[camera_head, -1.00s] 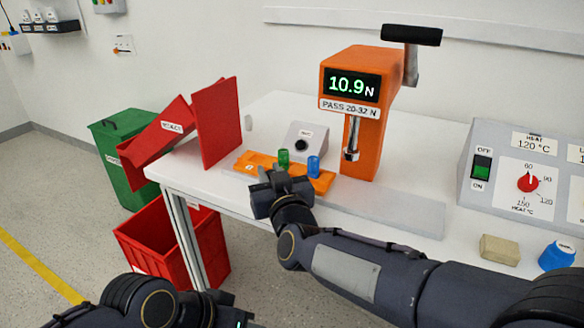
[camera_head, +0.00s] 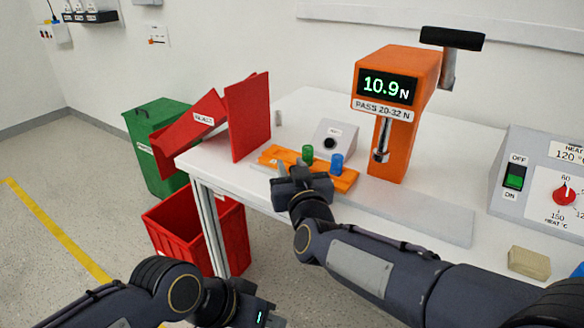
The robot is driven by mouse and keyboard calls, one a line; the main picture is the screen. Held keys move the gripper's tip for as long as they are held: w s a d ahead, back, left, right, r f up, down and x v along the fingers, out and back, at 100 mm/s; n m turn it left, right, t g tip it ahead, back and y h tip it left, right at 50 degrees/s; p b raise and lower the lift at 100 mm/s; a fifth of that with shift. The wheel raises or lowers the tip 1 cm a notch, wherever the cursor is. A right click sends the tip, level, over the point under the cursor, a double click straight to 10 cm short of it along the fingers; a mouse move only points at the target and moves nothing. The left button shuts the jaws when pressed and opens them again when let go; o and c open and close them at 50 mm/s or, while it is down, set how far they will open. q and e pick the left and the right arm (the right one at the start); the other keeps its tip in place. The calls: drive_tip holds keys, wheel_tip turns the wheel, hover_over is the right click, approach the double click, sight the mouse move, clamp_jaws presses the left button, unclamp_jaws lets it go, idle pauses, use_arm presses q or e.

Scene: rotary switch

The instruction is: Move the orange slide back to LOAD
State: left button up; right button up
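The orange slide (camera_head: 344,181) lies on the white table, left of the orange press (camera_head: 403,130). A green knob (camera_head: 307,154) and a blue knob (camera_head: 336,163) stand on the slide. My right gripper (camera_head: 296,172) is at the slide's front edge and hides part of it. I cannot tell whether it touches the slide, or whether its fingers are open or shut. My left gripper (camera_head: 268,312) is low at the bottom of the picture, away from the table top; its fingers are not clear. The press display reads 10.9 N. No LOAD mark is readable.
A small grey button box (camera_head: 335,136) stands behind the slide. A red chute (camera_head: 248,118) is to the left, with a green bin (camera_head: 160,170) and a red bin (camera_head: 160,222) on the floor. A heater panel (camera_head: 515,205) and a tan block (camera_head: 528,262) are right.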

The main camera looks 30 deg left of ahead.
drive_tip(key=v, duration=0.7)
drive_tip(key=shift+s+d+p, duration=0.2)
drive_tip(key=shift+s+p, duration=0.1)
drive_tip(key=shift+p, duration=0.05)
